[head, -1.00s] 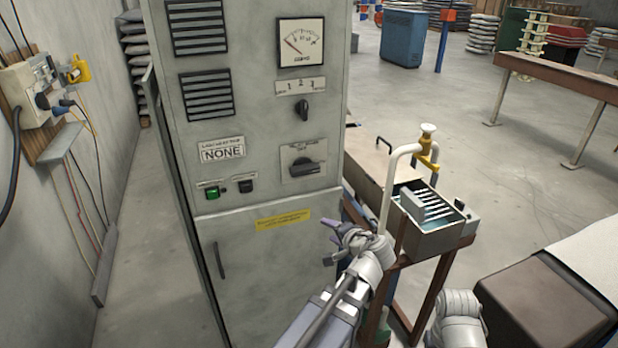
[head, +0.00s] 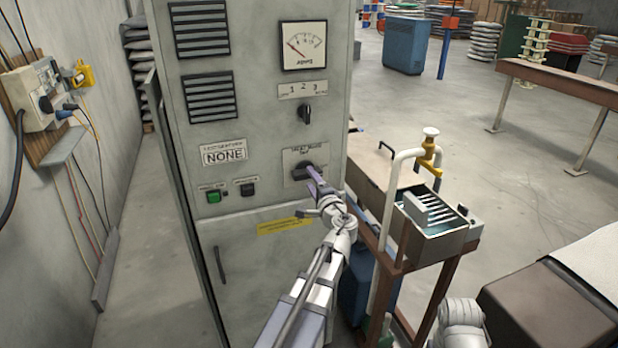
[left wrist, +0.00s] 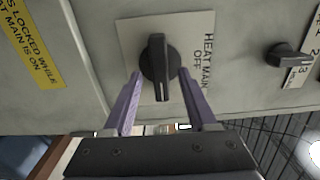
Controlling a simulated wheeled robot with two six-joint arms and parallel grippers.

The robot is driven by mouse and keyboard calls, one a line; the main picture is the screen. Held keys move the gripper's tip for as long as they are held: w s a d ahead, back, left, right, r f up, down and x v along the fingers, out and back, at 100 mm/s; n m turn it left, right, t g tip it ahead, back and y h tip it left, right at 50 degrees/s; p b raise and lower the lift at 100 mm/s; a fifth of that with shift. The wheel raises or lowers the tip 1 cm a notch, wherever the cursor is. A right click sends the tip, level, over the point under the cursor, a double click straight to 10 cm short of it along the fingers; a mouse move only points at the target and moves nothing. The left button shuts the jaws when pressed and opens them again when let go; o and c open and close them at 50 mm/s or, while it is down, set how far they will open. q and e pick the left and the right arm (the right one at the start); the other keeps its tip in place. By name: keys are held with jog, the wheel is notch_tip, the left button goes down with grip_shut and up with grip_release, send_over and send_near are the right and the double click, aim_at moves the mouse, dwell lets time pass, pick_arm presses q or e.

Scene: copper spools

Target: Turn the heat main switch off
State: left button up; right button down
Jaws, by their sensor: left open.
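The heat main switch is a black rotary knob (head: 299,173) on a light plate on the grey cabinet's front. In the left wrist view, the knob (left wrist: 158,66) has its bar along the direction of the "HEAT MAIN OFF" lettering. Its pale mark points down in that view, a quarter turn from the OFF word. My left gripper (head: 308,191) is open at the switch in the head view, one finger covering part of the knob. In the wrist view its two purple fingers (left wrist: 158,80) stand either side of the knob; contact is unclear. My right gripper is out of view.
A smaller 1-2-3 selector (head: 305,113) and a meter (head: 303,46) sit above the switch. A green lamp (head: 213,197) and a black button (head: 247,189) are lower left. A yellow label (head: 285,227) is below. A metal basin (head: 432,241) on a stand is to the right.

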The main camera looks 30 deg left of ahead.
pick_arm(q)
jog(key=shift+x, duration=1.3)
grip_shut()
